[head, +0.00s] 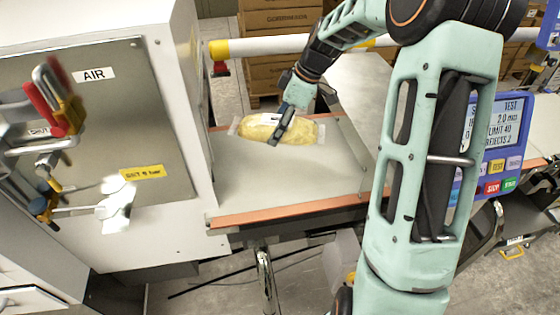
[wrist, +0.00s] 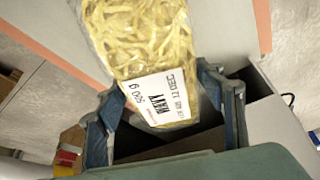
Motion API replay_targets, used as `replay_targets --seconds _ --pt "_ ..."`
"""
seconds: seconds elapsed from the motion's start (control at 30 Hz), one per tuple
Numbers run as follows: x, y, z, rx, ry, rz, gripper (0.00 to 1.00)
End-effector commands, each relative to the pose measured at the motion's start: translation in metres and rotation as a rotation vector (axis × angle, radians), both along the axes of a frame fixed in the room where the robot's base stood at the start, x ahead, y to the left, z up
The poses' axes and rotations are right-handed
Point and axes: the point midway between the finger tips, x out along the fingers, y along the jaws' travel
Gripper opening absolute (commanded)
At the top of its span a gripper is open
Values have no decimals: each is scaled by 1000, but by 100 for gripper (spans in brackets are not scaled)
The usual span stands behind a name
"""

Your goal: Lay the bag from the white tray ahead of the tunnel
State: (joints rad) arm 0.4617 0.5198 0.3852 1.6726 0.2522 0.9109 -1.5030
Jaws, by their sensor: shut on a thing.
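A clear bag of yellow strips (head: 252,128) with a white label is at the far part of a pale belt with orange edges (head: 270,175). It lies across the picture, on or just above the belt; I cannot tell which. My gripper (head: 283,128) is shut on the bag from above, near its middle. In the wrist view the bag (wrist: 145,35) shows between the two fingers (wrist: 165,110), its printed label facing the camera. I cannot make out a white tray. The tunnel is not clearly recognisable; a white cabinet (head: 175,215) stands at the belt's left end.
The cabinet's front carries an AIR panel (head: 95,120) with red, yellow and white valve handles. A blue control screen (head: 490,140) stands at the right. A white and yellow rail (head: 260,47) runs behind the belt, with cardboard boxes (head: 280,20) beyond. The belt's near part is bare.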

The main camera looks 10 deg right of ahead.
Motion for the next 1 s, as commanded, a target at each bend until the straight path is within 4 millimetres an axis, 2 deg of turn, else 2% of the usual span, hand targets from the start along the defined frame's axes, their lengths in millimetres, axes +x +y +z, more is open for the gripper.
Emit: replay_targets --seconds 0.03,0.2,0.4,0.47,0.7,1.0 --pt "8 -1 -5 3 -4 65 14" --pt "19 -6 -2 0 -5 247 14" --pt "23 -10 -2 0 -2 339 14" --pt "23 -10 -9 0 0 349 14" --pt "22 -10 -50 -1 1 349 14" --pt "22 -10 -76 -1 0 348 14"
